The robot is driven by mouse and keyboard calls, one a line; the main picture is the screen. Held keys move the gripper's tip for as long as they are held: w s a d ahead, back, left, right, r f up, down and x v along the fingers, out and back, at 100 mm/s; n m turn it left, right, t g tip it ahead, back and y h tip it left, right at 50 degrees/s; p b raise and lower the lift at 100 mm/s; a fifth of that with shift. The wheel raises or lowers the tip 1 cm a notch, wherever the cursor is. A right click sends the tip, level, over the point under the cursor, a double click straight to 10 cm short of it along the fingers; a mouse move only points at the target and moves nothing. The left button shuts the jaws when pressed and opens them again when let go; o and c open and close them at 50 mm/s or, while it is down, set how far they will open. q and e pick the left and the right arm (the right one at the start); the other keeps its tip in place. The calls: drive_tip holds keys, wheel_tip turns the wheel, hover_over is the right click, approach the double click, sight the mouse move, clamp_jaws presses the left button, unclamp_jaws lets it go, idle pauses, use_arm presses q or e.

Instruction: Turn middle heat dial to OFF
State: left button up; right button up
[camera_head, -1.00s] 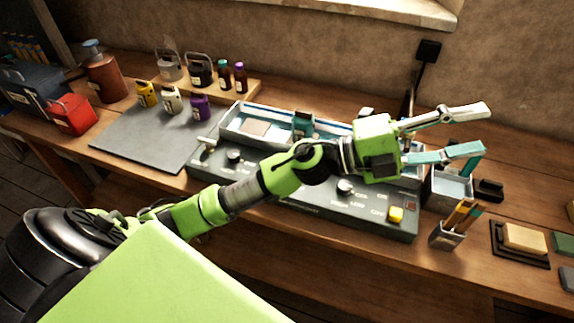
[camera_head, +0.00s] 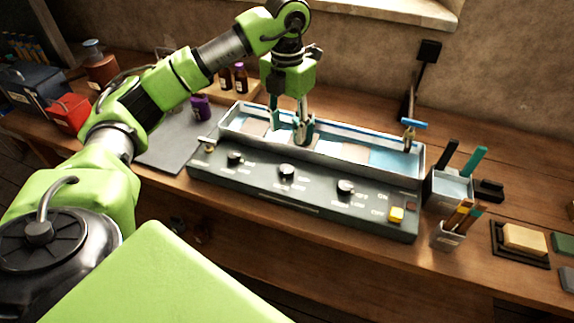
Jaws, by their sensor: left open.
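The grey control panel (camera_head: 262,187) slopes along the front of a long trough. Its middle heat dial (camera_head: 287,172) is a black knob with a pale top, between the left dial (camera_head: 235,158) and the right dial (camera_head: 345,188). The small labels around the middle dial are too blurred to read its setting. My left gripper (camera_head: 289,128) points down, open, over the trough behind the middle dial. Its fingers are apart, with nothing visible between them, and it does not touch the dial. My right gripper is not in view.
The trough (camera_head: 398,172) holds pale and blue sections, with a blue T-shaped handle (camera_head: 414,123) at its right end. The panel face before the dials is clear.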

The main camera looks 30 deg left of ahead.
sight(287, 168)
use_arm(q)
wheel_tip(287, 168, down, 12)
drive_tip(key=p, duration=0.3)
drive_tip(key=shift+f, duration=0.2)
drive_tip(key=shift+f+p, duration=0.35)
drive_tip(key=shift+f, duration=0.35)
drive_tip(key=c, duration=1.1)
